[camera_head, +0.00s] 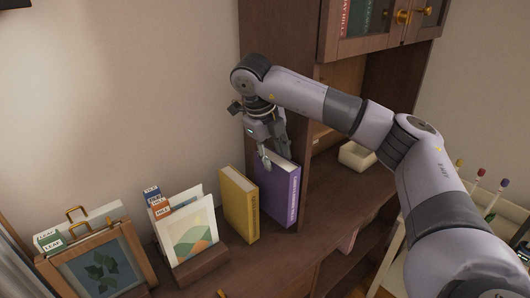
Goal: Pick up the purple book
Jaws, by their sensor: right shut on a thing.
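The purple book (281,194) stands upright on the dark wooden cabinet top, near the tall cabinet side. My right gripper (275,160) comes down from above and is shut on the top of the purple book. My right arm reaches in from the right side of the picture. Whether the book is lifted off the surface cannot be told. My left gripper is not in view.
A yellow book (239,204) stands just left of the purple book. Cards in a wooden holder (201,267) and a leaf-picture frame (102,272) are farther left. The tall cabinet (276,80) rises close behind. A cream tray (357,156) sits on the right.

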